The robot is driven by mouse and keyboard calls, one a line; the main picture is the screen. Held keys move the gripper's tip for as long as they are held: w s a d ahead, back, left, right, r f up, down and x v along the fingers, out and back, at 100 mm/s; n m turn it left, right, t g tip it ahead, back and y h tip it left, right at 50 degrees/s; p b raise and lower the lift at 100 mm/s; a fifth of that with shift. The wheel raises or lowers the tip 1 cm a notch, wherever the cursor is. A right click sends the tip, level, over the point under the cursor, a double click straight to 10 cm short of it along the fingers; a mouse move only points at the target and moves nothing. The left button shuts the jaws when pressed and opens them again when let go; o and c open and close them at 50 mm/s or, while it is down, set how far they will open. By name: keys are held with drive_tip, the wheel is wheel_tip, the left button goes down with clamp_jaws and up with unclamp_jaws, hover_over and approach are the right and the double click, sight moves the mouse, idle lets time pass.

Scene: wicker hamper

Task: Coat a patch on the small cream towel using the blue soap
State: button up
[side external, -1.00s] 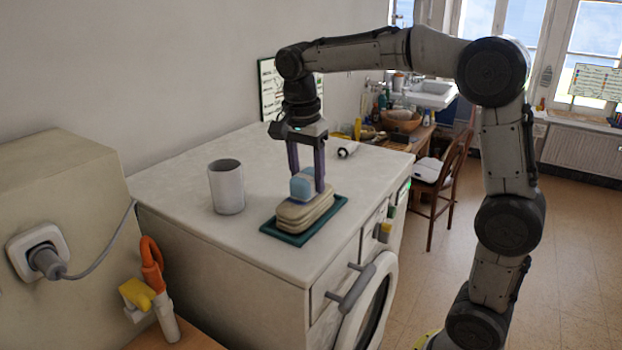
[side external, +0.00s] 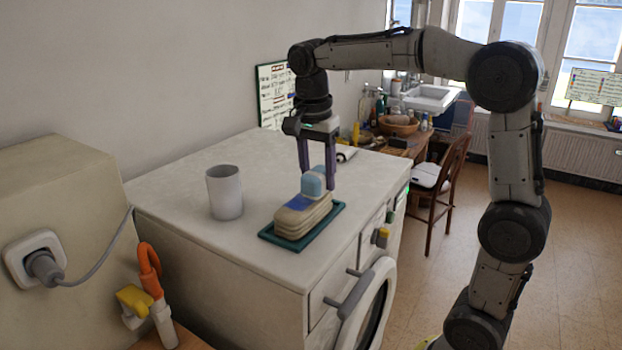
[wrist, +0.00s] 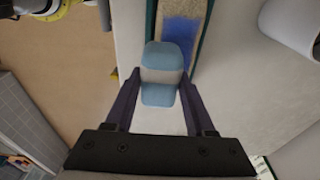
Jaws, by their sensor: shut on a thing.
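The small cream towel (side external: 303,222) lies folded on a teal tray (side external: 266,238) on top of the white machine. A blue patch (side external: 300,202) shows on its upper face, and also in the wrist view (wrist: 182,36). My gripper (side external: 316,178) points down and is shut on the light blue soap (side external: 312,183). The soap is at the towel's far end, beyond the blue patch. In the wrist view the soap (wrist: 161,62) sits between both fingers, beside the patch. I cannot tell whether its underside touches the towel.
A white mug (side external: 224,193) stands on the machine top (side external: 190,170), left of the tray. Knobs and a handle (side external: 350,290) stick out from the machine's front. The top around the tray is otherwise mostly clear. A wooden chair (side external: 440,180) stands behind.

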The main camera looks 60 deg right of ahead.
drive_tip(key=shift+r, duration=3.35)
